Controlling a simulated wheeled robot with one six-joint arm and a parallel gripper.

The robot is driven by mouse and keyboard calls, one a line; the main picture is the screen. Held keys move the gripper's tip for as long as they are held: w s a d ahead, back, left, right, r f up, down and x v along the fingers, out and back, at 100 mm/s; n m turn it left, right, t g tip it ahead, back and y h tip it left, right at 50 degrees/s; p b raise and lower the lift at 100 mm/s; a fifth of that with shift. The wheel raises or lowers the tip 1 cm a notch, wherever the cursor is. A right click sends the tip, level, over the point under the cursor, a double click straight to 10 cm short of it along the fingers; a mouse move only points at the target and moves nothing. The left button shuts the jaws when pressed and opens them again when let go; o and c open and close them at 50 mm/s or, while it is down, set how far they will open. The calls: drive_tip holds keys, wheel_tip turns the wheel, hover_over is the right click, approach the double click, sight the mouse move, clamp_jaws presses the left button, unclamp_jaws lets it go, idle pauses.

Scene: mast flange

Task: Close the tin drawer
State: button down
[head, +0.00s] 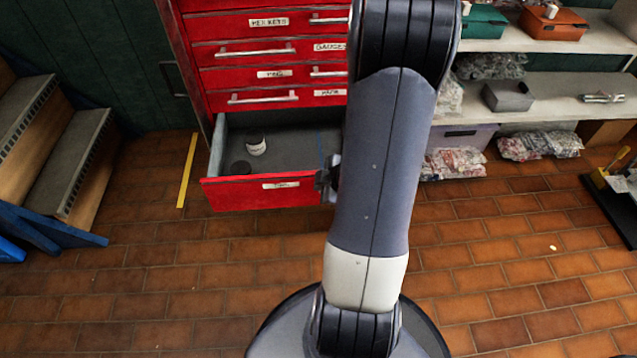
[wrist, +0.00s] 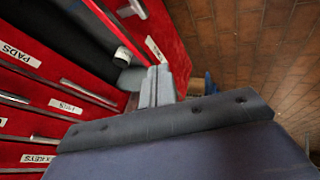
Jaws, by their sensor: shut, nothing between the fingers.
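The tin drawer (head: 232,193) is the red bottom drawer of the cabinet and stands pulled out, with a grey inside. In the head view my arm hides the drawer's right end and most of my gripper.
The red cabinet (head: 262,50) has several shut, labelled drawers with bar handles above. Shelves (head: 590,85) with bags and bins stand to the right, wooden steps (head: 70,160) to the left. A yellow strip (head: 187,170) marks the tiled floor, which is clear before the drawer.

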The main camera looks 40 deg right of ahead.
drive_tip(key=b, duration=0.5)
approach(300, 180)
wheel_tip(300, 180, down, 4)
drive_tip(key=s+a, duration=0.1)
drive_tip(key=a, duration=0.2)
drive_tip(key=shift+w+d+p, duration=0.25)
drive_tip(key=shift+w+d, duration=0.35)
drive_tip(key=shift+w, duration=0.35)
drive_tip(key=shift+w+d+p, duration=0.2)
drive_tip(key=shift+w+d, duration=0.45)
drive_tip(key=shift+w, duration=0.3)
